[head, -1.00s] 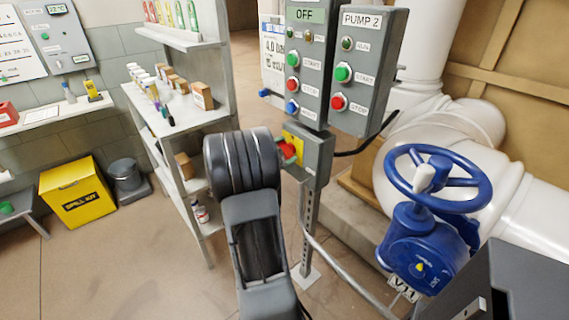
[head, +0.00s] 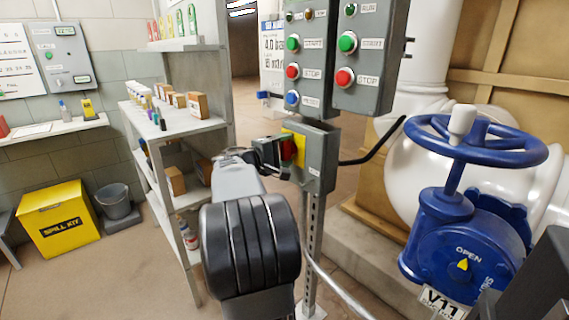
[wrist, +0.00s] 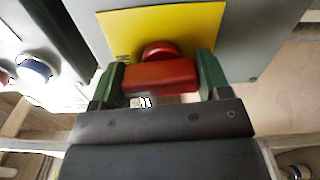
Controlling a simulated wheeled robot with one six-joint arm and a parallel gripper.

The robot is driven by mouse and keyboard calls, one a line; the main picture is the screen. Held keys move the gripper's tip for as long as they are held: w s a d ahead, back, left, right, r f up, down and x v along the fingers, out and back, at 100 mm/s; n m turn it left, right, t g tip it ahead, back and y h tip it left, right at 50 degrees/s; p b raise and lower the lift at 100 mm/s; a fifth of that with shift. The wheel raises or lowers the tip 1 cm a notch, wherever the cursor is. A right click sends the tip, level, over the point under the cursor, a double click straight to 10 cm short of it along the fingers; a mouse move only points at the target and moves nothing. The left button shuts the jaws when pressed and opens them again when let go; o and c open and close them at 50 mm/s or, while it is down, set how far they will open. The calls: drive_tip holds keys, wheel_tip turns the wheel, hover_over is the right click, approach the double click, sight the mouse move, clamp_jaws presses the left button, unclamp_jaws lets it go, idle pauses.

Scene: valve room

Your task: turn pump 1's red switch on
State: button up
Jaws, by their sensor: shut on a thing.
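The red switch (wrist: 160,76) is a red handle on a yellow plate (wrist: 190,25), on a grey box (head: 318,158) below the pump control panels. In the wrist view the handle lies horizontally in the picture, between the two green fingers of my gripper (wrist: 158,80). My gripper is shut on the handle. In the head view my gripper (head: 280,154) reaches the switch from the left and partly hides it. The left panel (head: 306,60) above has green, red and blue buttons; its top label is cut off.
A second panel (head: 370,55) stands beside it. A blue valve handwheel (head: 475,138) is close on the right. A grey shelf (head: 190,135) with small boxes stands at the left, and a yellow spill kit box (head: 58,217) is on the floor. A black cable (head: 375,148) leaves the switch box.

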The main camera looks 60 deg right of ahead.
drive_tip(key=shift+f+m+b, duration=0.15)
drive_tip(key=shift+m+b, duration=0.35)
drive_tip(key=shift+b, duration=0.15)
drive_tip(key=o, duration=0.9)
drive_tip(key=p+v, duration=0.2)
drive_tip(key=v, duration=1.1)
drive_tip(key=shift+w+a+r, duration=0.1)
drive_tip(key=shift+a+r, duration=0.1)
drive_tip(key=shift+a, duration=0.15)
